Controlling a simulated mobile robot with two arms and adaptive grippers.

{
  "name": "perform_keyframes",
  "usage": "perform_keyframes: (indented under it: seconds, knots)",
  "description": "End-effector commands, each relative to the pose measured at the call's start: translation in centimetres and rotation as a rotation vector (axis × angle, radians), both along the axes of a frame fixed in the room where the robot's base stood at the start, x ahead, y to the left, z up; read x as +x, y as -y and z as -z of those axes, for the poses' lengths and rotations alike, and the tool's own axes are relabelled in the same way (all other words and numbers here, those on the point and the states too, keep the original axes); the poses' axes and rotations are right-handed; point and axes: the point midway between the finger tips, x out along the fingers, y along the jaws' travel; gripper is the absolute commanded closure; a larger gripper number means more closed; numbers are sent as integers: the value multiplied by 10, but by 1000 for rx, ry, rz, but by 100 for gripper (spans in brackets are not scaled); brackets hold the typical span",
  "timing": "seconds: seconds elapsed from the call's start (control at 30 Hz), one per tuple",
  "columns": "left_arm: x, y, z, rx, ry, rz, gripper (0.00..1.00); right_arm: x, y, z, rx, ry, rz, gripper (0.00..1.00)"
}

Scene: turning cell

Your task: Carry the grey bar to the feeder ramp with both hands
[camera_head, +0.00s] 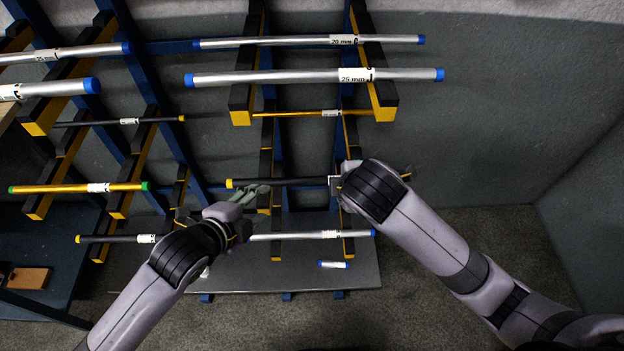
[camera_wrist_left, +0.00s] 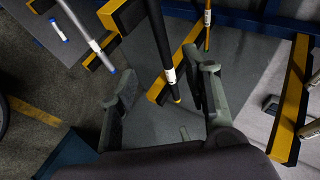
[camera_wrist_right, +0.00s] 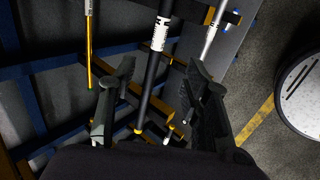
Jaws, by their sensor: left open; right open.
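The grey bar, dark with yellow ends, rests level on the yellow-tipped rack arms in the head view (camera_head: 300,182). A white label shows near its right part, and my right wrist hides some of it. My left gripper (camera_head: 258,190) is open near the bar's left part. In the left wrist view the bar (camera_wrist_left: 158,45) runs between the spread fingers. My right gripper (camera_wrist_right: 160,75) is open, with the bar (camera_wrist_right: 149,85) between its fingers in the right wrist view; the head view mostly hides it. I cannot tell if any finger touches the bar. I cannot make out the feeder ramp.
Silver bars with blue ends (camera_head: 310,77) lie on the upper rack arms (camera_head: 240,105). A thin orange bar (camera_head: 300,113) lies above the grey one, and a silver bar (camera_head: 310,235) below it. A short blue-ended piece (camera_head: 333,265) lies on the lower shelf (camera_head: 355,280). Floor at right is clear.

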Motion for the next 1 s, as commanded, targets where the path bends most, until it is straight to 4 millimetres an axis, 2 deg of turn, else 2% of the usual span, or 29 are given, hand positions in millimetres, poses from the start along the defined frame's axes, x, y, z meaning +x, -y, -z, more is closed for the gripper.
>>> perform_keyframes:
  seconds: [0.3, 0.6, 0.8, 1.0]
  knots:
    - [47, 27, 35, -3, -2, -1, 56, 38, 3, 52, -4, -4, 3, 56]
    - [85, 49, 66, -3, -1, -1, 56, 72, 3, 95, -1, -3, 2, 56]
    - [102, 58, 79, -1, -1, -1, 56, 86, 3, 113, -1, -1, 2, 56]
    - [109, 62, 85, -1, 0, 0, 56, 92, 3, 120, -1, -1, 1, 56]
